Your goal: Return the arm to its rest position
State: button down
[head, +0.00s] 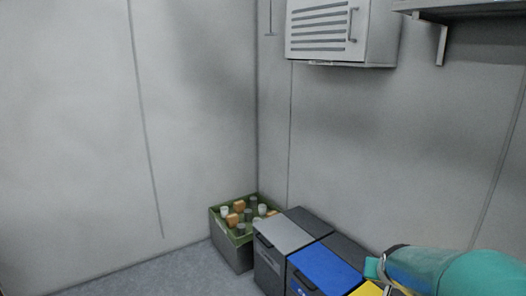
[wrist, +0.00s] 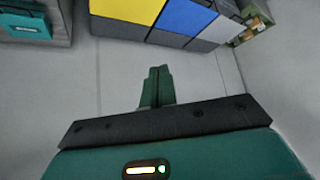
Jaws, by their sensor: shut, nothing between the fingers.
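My gripper (wrist: 156,86) shows in the middle of the wrist view, its dark green fingers together with nothing between them. The fingers are apart from everything, with bare grey surface around them. The teal housing of my wrist fills the bottom of that view. The fingers cannot be made out there.
Lidded bins, grey (head: 285,238), blue (head: 325,270) and yellow (head: 368,289), line the wall. A green-rimmed crate (head: 232,252) of several bottles stands in the corner. A cabinet (head: 325,35) and a shelf (head: 455,8) hang above. Floor (head: 165,277) at left is clear.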

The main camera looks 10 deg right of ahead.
jog(key=s+a+r+n+y, duration=0.1)
jog(key=s+a+r, duration=0.3)
jog(key=s+a, duration=0.4)
jog(key=s+a+r+n+g+y, duration=0.1)
jog(key=s+a+r+n, duration=0.3)
jog(key=s+a, duration=0.5)
jog(key=a+y, duration=0.1)
jog(key=a, duration=0.2)
jog(key=shift+s+g, duration=0.3)
jog(key=shift+a, duration=0.1)
